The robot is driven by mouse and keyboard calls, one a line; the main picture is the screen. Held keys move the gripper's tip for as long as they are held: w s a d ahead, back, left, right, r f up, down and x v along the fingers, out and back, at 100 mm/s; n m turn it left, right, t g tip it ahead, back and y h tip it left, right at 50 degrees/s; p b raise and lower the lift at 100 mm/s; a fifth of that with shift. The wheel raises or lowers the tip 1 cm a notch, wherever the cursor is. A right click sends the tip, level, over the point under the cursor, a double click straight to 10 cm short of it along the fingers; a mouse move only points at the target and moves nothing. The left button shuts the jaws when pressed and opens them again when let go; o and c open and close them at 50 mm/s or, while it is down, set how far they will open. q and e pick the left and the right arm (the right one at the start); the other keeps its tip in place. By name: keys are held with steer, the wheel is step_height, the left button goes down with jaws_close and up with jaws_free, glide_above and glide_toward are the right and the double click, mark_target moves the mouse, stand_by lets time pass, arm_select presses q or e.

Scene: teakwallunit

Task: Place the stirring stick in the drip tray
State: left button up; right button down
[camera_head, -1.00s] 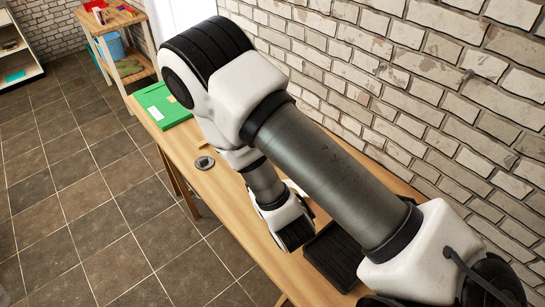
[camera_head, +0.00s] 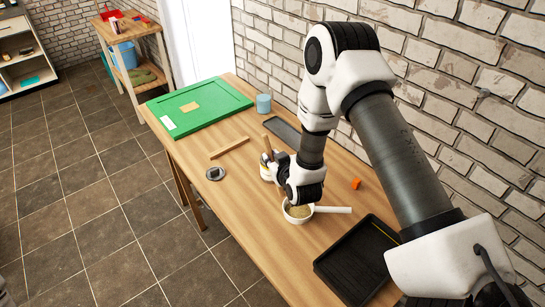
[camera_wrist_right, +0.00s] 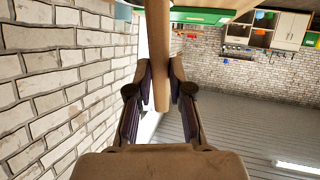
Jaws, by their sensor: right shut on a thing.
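My right gripper (camera_head: 272,164) is shut on a brown wooden stirring stick (camera_head: 267,144). The stick shows as a thick rod (camera_wrist_right: 160,60) between the two fingers in the right wrist view. In the head view the stick tilts up and left, beside a small white container (camera_head: 265,174). A black ridged tray (camera_head: 330,262) lies at the table's front right. A flat grey tray (camera_head: 284,134) lies behind the gripper, near the wall. I cannot tell for certain which is the drip tray. Neither touches the stick. My left gripper is not in view.
A white pan (camera_head: 298,219) with grainy contents stands just below the gripper, its handle pointing right. An orange piece (camera_head: 356,184), wooden bar (camera_head: 230,148), grey round item (camera_head: 215,173), blue cup (camera_head: 263,104) and green board (camera_head: 195,108) lie around. A brick wall borders the table.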

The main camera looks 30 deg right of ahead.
steer(key=shift+f, duration=0.55)
steer(key=shift+w+f, duration=0.1)
steer(key=shift+f, duration=0.2)
steer(key=c, duration=1.1)
jaws_free()
steer(key=shift+o, duration=0.2)
steer(key=shift+r, duration=0.25)
steer(key=b+v, duration=0.2)
steer(key=v, duration=1)
steer(key=shift+b, duration=0.4)
